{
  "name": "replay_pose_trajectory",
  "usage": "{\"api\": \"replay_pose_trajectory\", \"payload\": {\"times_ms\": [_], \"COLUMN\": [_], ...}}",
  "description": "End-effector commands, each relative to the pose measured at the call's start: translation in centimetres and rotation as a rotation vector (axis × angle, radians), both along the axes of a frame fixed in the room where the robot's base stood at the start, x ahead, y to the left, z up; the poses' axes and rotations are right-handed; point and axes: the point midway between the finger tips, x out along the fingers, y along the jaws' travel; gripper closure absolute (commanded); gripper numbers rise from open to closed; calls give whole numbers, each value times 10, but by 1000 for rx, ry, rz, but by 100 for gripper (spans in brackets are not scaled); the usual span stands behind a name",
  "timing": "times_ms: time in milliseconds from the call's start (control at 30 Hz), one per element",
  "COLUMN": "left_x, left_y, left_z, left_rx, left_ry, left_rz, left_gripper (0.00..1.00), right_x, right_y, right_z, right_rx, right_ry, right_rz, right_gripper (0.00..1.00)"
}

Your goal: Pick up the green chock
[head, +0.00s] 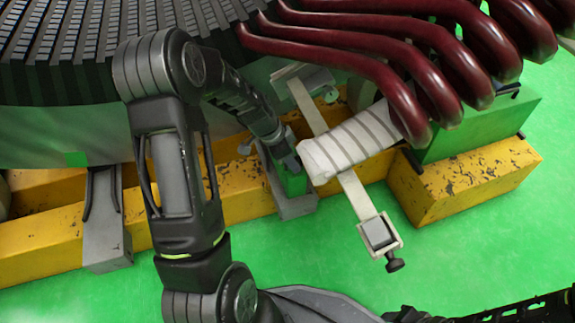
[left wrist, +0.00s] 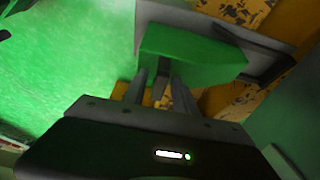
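The green chock (head: 293,183) is a small block at the grey bracket by the yellow beam, in the middle of the head view. In the left wrist view the chock (left wrist: 192,58) fills the upper middle, just beyond the fingers. My left gripper (head: 287,163) points down at the chock's top. In the left wrist view its two grey fingers (left wrist: 158,82) stand a little apart and their tips reach the chock's near edge. I cannot tell whether they grip it. My right gripper is not in view.
A white wrapped bar (head: 350,143) with a clamp (head: 378,233) lies right of the chock. Thick dark red coil ends (head: 400,75) hang above. Yellow beams (head: 465,180) and another grey bracket (head: 104,225) stand nearby. The green floor (head: 460,255) is open at lower right.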

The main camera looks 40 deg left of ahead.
Motion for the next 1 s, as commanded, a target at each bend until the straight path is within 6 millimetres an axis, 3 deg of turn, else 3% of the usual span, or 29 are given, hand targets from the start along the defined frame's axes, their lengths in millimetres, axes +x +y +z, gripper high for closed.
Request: {"api": "replay_pose_trajectory", "payload": {"times_ms": [400,1000], "left_x": [0,1], "left_y": [0,0], "left_z": [0,1], "left_rx": [0,1], "left_ry": [0,-2], "left_rz": [0,0], "left_gripper": [100,100], "right_x": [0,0], "right_y": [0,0], "right_z": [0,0], "right_rx": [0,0], "right_ry": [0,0], "right_rz": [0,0], "right_gripper": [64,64]}}
